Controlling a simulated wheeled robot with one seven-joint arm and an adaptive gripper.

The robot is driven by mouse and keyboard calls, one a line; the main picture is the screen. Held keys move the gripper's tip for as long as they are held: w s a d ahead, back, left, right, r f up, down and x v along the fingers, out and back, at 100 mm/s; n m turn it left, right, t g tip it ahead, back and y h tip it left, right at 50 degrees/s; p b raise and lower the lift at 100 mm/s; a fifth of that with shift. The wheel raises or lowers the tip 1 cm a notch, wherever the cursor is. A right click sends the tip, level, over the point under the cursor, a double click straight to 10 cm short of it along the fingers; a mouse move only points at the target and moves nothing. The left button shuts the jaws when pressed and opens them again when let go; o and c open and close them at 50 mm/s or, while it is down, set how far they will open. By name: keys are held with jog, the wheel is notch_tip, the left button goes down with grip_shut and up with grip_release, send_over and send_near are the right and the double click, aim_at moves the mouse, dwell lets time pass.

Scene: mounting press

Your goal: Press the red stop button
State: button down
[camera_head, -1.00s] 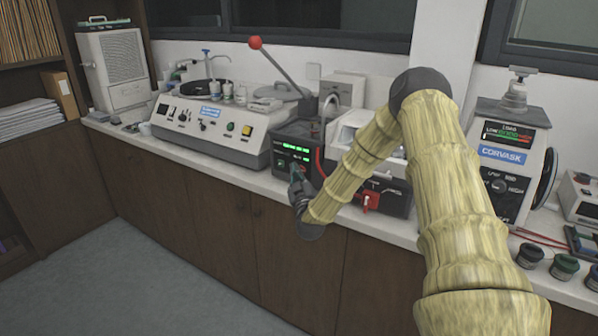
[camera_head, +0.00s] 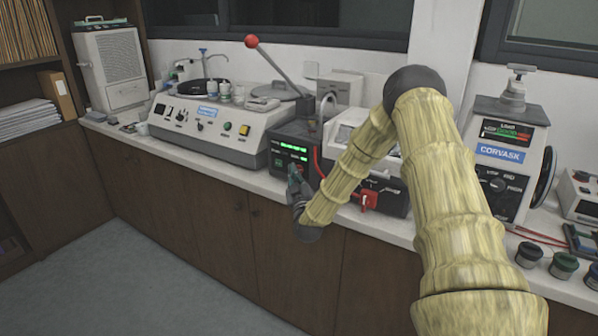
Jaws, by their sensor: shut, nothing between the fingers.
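The mounting press (camera_head: 285,140) is a dark box on the counter with a lit green display on its front and a long lever with a red ball on top. My gripper (camera_head: 292,172) is shut and empty, right in front of the lower part of this front panel. I cannot tell whether it touches the panel. The red stop button cannot be made out; my gripper and arm cover part of the panel.
A red valve-like part (camera_head: 369,199) and a red hose (camera_head: 318,160) sit just right of the press. A grey polishing machine (camera_head: 215,145) stands to the left. A Corvask device (camera_head: 503,155) and several small jars (camera_head: 531,255) are at right.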

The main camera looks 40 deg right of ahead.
jog(key=a, duration=0.1)
jog(key=s+a, duration=0.1)
jog(key=a, duration=0.2)
jog(key=shift+s+a, duration=0.35)
jog(key=shift+s, duration=0.05)
dwell(0.6)
jog(key=s+a+f+g+y, duration=0.3)
jog(key=s+a+f, duration=0.25)
jog(key=f, duration=0.35)
jog(key=s+a+f+n+g+y, duration=0.15)
jog(key=s+a+f, duration=0.25)
jog(key=a+f, duration=0.4)
jog(key=s+a+f+m+g+y, duration=0.1)
jog(key=s+a+f+g+y, duration=0.35)
jog(key=f, duration=0.45)
jog(key=s+a+f+g, duration=0.2)
jog(key=s+a+f, duration=0.2)
jog(key=s, duration=0.4)
jog(key=s+a+f+g, duration=0.25)
jog(key=s+f, duration=0.25)
jog(key=s, duration=0.4)
jog(key=s+a+f+g, duration=0.1)
jog(key=s+g, duration=0.2)
jog(key=s, duration=0.7)
jog(key=s+a+f+m+g+p, duration=0.1)
jog(key=s+a+g, duration=0.1)
jog(key=s, duration=0.8)
jog(key=shift+s+f+g, duration=0.15)
jog(key=shift+s+g, duration=0.25)
jog(key=shift+g, duration=0.15)
